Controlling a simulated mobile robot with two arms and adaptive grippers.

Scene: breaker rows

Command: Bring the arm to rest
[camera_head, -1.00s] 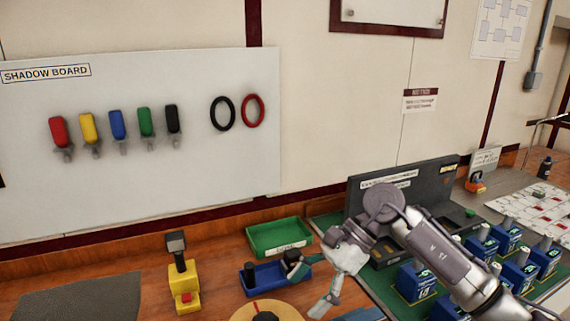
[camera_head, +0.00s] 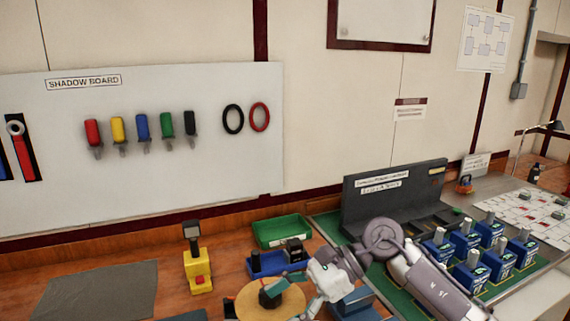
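My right arm comes in from the lower right in the head view. My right gripper (camera_head: 286,298) hangs low over the round tan disc (camera_head: 243,297) on the wooden bench. Its fingers look spread apart, with nothing visibly held between them. A dark block (camera_head: 270,297) shows on the disc beside the fingers; whether they touch it I cannot tell. The lower finger is partly cut off by the bottom edge of the picture. My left gripper is not in view.
Behind the gripper are a blue tray (camera_head: 264,265) with black parts and a green tray (camera_head: 281,232). A yellow device (camera_head: 198,268) stands left. Blue breakers (camera_head: 471,273) stand right, before a dark grey panel (camera_head: 365,205). A grey mat (camera_head: 100,292) lies bare at left.

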